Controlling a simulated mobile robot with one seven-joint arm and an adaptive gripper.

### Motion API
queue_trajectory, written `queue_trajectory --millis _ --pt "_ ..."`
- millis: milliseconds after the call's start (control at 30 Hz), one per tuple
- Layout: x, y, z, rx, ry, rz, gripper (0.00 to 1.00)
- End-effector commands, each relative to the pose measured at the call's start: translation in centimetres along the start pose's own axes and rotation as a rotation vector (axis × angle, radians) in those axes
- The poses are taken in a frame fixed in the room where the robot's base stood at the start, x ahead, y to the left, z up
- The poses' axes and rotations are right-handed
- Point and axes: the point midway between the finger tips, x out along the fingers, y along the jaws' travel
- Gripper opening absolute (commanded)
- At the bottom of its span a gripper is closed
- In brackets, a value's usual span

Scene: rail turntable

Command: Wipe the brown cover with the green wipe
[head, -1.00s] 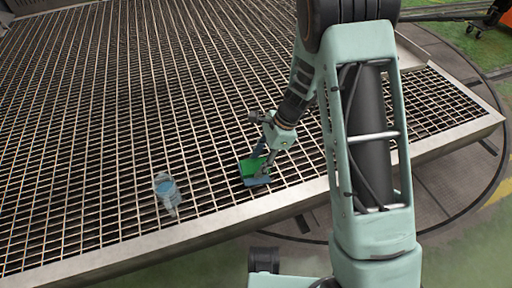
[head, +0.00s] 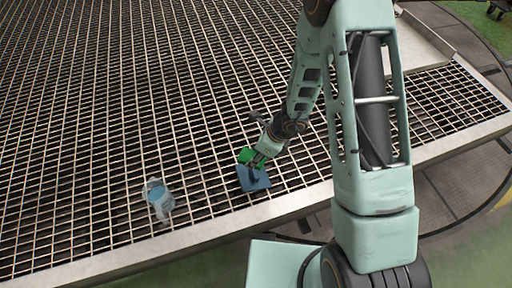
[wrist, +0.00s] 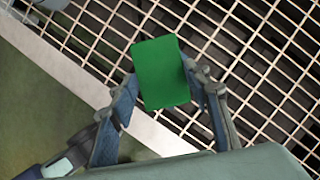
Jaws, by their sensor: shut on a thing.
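The green wipe (head: 246,155) is between the fingers of my gripper (wrist: 163,92), which is shut on it. The wipe also shows in the wrist view (wrist: 160,72) as a flat green rectangle, over the grating near its rim. A dark blue square piece (head: 256,181) shows just below the wipe in the head view. I cannot tell whether it rests on the grating or moves with my gripper. I see no brown cover in either view.
A wide metal grating (head: 110,110) spans the view, with a pale rim (head: 215,221) along its front edge. A light blue jug-like container (head: 160,199) sits on it to the left of my gripper. The grating beyond is clear.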

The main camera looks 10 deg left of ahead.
Motion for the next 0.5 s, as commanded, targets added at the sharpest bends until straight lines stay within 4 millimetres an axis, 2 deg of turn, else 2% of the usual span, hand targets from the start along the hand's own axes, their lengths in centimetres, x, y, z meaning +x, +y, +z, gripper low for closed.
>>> queue_trajectory --millis 267,500 --pt "1.9 0.0 -0.7 -0.001 0.0 0.001 0.25" --pt "4.7 0.0 -1.9 0.0 0.0 0.001 0.25"
